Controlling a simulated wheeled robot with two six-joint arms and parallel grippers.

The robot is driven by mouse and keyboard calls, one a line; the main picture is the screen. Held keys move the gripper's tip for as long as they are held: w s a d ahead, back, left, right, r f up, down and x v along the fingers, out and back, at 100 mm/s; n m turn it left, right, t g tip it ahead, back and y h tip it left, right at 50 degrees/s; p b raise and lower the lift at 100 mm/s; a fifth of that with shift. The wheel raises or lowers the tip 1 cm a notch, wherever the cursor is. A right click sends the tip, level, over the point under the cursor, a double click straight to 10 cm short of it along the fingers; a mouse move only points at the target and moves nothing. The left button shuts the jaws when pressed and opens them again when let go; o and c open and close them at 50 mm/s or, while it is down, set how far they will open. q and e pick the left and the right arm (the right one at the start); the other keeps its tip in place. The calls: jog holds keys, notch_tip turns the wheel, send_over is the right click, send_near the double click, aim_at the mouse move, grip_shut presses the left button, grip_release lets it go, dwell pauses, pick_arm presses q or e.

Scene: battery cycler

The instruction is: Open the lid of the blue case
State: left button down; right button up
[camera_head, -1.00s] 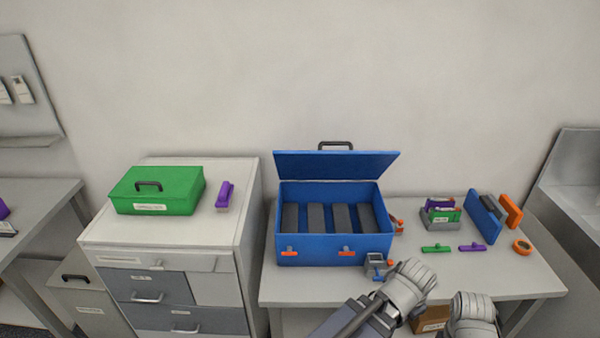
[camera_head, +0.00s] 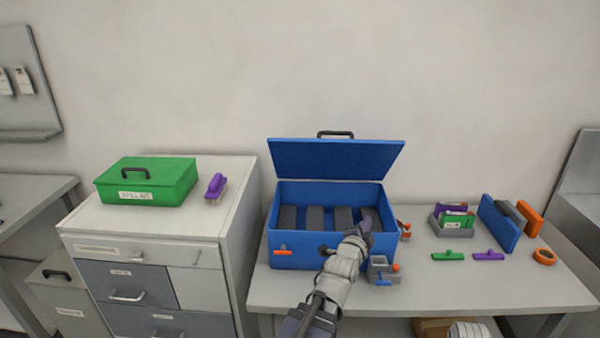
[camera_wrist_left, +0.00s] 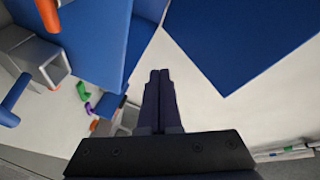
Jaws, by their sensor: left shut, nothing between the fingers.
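The blue case (camera_head: 300,262) stands on the table with its lid (camera_head: 335,160) raised at the back, leaning up and showing its inner face. Several dark grey blocks (camera_head: 288,217) stand inside. An orange latch (camera_head: 282,250) shows on the left of the front wall; my arm hides the right one. My left gripper (camera_head: 366,218) is shut and empty, over the front right of the case. In the left wrist view its shut fingers (camera_wrist_left: 159,75) point between the case body (camera_wrist_left: 92,38) and the lid (camera_wrist_left: 245,40). My right gripper is not in view.
A card rack (camera_head: 450,220), blue panel (camera_head: 499,223) and orange ring (camera_head: 545,257) lie to the right. A green case (camera_head: 148,183) sits on the cabinet at left.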

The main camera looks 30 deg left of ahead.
pick_arm(q)
jog(key=a+t+y+b, duration=0.1)
jog(key=a, duration=0.2)
jog(key=s+a+r+t+y+b, duration=0.1)
jog(key=a, duration=0.2)
jog(key=s+a+r+t+y+b, duration=0.1)
jog(key=a+y, duration=0.1)
jog(key=shift+s+a+r+m+t+b, duration=0.2)
jog(key=shift+a+m+t+b, duration=0.1)
jog(key=shift+a+m+b, duration=0.1)
jog(key=s+a+r+t+y+b, duration=0.2)
jog(key=s+a+r+y+b, duration=0.2)
jog(key=s+a+y, duration=0.3)
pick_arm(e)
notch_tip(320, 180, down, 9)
pick_arm(q)
jog(key=p, duration=0.9)
send_near(301, 143)
jog(key=x, duration=0.6)
jog(key=shift+r, duration=0.25)
jog(key=shift+w+a, duration=0.15)
jog(key=shift+w, duration=0.1)
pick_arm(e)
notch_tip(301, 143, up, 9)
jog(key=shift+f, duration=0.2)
pick_arm(q)
jog(key=shift+r+p, duration=0.15)
jog(key=shift+p, duration=0.15)
